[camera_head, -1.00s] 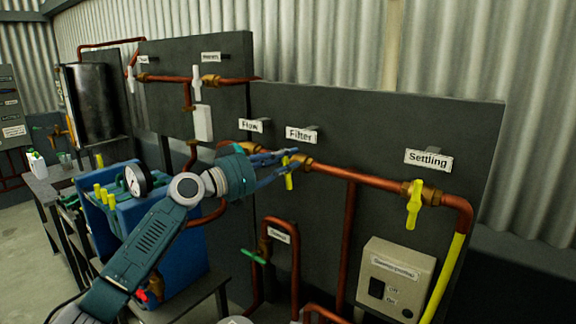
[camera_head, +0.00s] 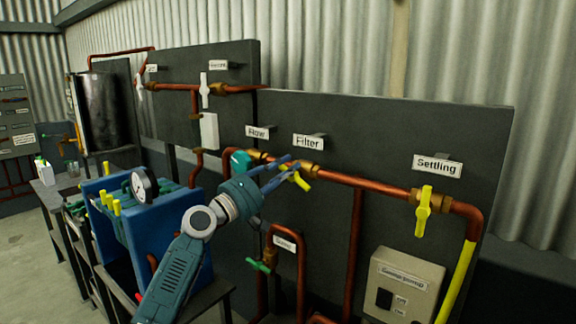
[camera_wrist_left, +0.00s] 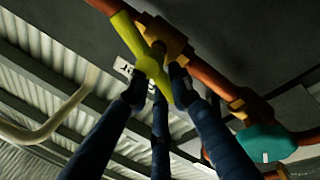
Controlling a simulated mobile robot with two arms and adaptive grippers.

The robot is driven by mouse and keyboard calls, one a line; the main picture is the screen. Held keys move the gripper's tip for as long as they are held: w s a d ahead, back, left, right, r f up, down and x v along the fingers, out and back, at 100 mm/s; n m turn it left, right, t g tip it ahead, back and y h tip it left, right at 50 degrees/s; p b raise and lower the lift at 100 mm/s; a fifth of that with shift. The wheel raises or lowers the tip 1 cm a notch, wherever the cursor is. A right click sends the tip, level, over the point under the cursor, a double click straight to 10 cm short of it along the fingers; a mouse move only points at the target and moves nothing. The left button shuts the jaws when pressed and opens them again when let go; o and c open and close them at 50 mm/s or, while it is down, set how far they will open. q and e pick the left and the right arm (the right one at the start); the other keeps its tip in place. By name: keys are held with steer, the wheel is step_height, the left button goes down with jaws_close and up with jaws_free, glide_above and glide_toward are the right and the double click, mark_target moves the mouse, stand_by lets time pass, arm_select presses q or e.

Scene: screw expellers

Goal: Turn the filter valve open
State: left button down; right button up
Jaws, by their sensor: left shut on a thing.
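The yellow filter valve handle (camera_head: 302,184) sits on the copper pipe below the "Filter" label (camera_head: 308,142). It is tilted, its visible end pointing down to the right. My left gripper (camera_head: 288,169) is shut on the filter valve handle, with its blue fingers hiding part of it. In the left wrist view the filter valve handle (camera_wrist_left: 138,48) runs diagonally, and the fingers of my left gripper (camera_wrist_left: 158,95) close around its lower part. My right gripper is not in view.
A yellow settling valve (camera_head: 423,212) hangs upright to the right on the same pipe. A teal flow valve handle (camera_head: 240,160) is close left of my gripper. A green-handled valve (camera_head: 260,266) is below. A blue filter unit (camera_head: 180,225) stands at the left.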

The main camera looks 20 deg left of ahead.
arm_select(q)
steer(key=n+p, duration=0.1)
steer(key=n, duration=0.1)
steer(key=n+y+p, duration=0.1)
steer(key=n+t+p, duration=0.1)
steer(key=n, duration=0.1)
steer(key=shift+w+a+f+n+y, duration=0.1)
steer(key=shift+a+f+n+y, duration=0.2)
steer(key=shift+f+y, duration=0.1)
steer(key=shift+f+n, duration=0.2)
steer(key=shift+n, duration=0.3)
steer(key=shift+f, duration=0.1)
steer(key=c, duration=1.6)
jaws_free()
steer(key=v, duration=1.2)
steer(key=shift+d, duration=0.1)
